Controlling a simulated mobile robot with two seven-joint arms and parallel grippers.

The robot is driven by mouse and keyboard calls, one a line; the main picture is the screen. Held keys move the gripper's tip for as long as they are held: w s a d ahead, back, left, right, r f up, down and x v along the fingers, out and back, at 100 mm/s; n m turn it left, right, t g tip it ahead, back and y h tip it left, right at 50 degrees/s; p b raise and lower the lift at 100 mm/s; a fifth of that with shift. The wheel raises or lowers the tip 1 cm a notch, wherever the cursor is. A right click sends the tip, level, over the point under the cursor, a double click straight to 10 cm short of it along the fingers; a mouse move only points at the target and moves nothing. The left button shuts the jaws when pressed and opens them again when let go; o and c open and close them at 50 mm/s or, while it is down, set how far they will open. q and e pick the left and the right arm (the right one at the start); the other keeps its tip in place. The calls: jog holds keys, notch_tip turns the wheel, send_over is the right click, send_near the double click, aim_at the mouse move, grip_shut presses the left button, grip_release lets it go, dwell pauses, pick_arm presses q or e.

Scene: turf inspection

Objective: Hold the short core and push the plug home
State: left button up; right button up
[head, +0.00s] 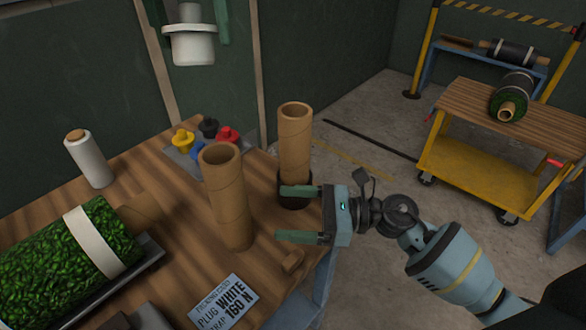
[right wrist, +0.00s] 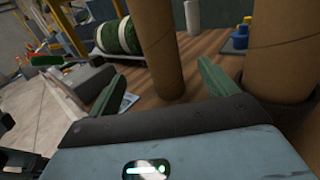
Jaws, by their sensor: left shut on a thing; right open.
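My left gripper (head: 188,14), at the top of the head view, is shut on a white flanged plug (head: 190,48) and holds it in the air. One brown cardboard core (head: 227,200) stands upright on the table. Another core (head: 295,135) stands in a dark cup (head: 294,192) behind and to the right. I cannot tell which is the short core. My right gripper (head: 288,214) is open and empty, its fingers pointing left toward the free-standing core, apart from it. In the right wrist view that core (right wrist: 158,45) shows beyond and between the fingertips (right wrist: 158,76).
A tray (head: 182,150) holds yellow, black, red and blue plugs. A white roll (head: 91,163) and a green turf roll (head: 65,250) are at the left. A card (head: 224,302) reads "PLUG WHITE 160 N". A yellow cart (head: 470,165) stands right.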

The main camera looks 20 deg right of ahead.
aim_at(229, 208)
jog(key=shift+a, duration=0.15)
jog(key=x, duration=1.1)
jog(key=shift+w+a, duration=0.15)
jog(key=shift+a, duration=0.2)
jog(key=c, duration=1.2)
